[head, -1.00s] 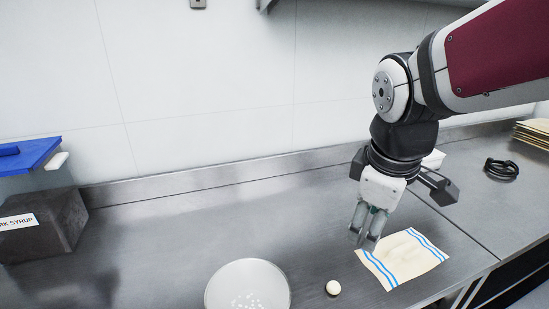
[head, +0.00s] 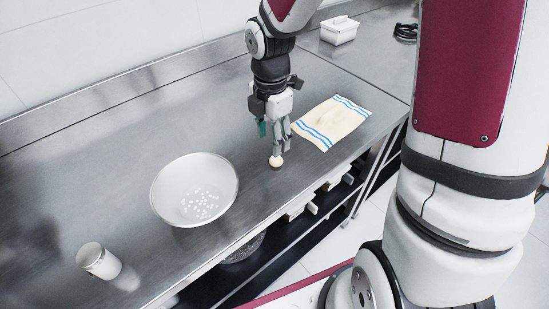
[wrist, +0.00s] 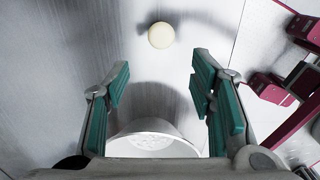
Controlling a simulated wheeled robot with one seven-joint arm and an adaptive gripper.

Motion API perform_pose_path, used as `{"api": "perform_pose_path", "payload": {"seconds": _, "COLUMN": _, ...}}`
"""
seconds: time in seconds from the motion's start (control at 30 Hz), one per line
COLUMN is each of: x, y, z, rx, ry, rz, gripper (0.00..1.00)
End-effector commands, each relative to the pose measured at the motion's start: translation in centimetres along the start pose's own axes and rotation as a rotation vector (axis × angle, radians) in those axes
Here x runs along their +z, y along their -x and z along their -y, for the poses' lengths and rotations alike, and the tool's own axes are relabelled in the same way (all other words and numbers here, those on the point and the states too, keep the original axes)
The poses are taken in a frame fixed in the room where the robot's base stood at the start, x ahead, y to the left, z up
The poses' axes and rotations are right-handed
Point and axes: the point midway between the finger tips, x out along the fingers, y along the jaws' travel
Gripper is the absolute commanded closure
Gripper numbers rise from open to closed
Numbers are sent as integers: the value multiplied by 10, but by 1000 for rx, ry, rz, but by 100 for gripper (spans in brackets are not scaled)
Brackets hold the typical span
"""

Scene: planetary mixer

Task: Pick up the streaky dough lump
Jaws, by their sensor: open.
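The dough lump (head: 276,161) is a small, pale cream ball on the steel counter near its front edge, right of the bowl. No streaks can be made out at this size. In the wrist view the lump (wrist: 161,35) lies at the top centre, past the fingertips and roughly midway between their lines. My gripper (head: 275,140) points down just above the lump in the head view. In the wrist view its two teal-padded fingers (wrist: 160,75) stand wide apart with nothing between them.
A wide pale bowl (head: 180,178) with small white bits stands left of the lump; it also shows in the wrist view (wrist: 125,146). A blue-striped towel (head: 325,120) lies to the right. A white canister (head: 98,262) is at lower left, a white box (head: 339,30) at the back.

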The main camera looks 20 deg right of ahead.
Motion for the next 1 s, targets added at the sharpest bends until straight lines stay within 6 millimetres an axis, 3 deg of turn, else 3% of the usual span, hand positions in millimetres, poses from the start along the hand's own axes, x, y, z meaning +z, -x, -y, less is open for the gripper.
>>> {"api": "perform_pose_path", "payload": {"seconds": 0.1, "x": 0, "y": -19, "z": 0, "rx": -3, "ry": -1, "rz": -1, "gripper": 50}}
{"api": "perform_pose_path", "payload": {"seconds": 0.37, "x": -1, "y": -36, "z": 1, "rx": -2, "ry": -2, "rz": -1, "gripper": 50}}
{"api": "perform_pose_path", "payload": {"seconds": 0.7, "x": -1, "y": -78, "z": 2, "rx": -1, "ry": -2, "rz": 0, "gripper": 50}}
{"api": "perform_pose_path", "payload": {"seconds": 0.97, "x": -1, "y": -81, "z": 2, "rx": 0, "ry": -3, "rz": 1, "gripper": 50}}
{"api": "perform_pose_path", "payload": {"seconds": 1.0, "x": -1, "y": -81, "z": 2, "rx": 0, "ry": -3, "rz": 1, "gripper": 55}}
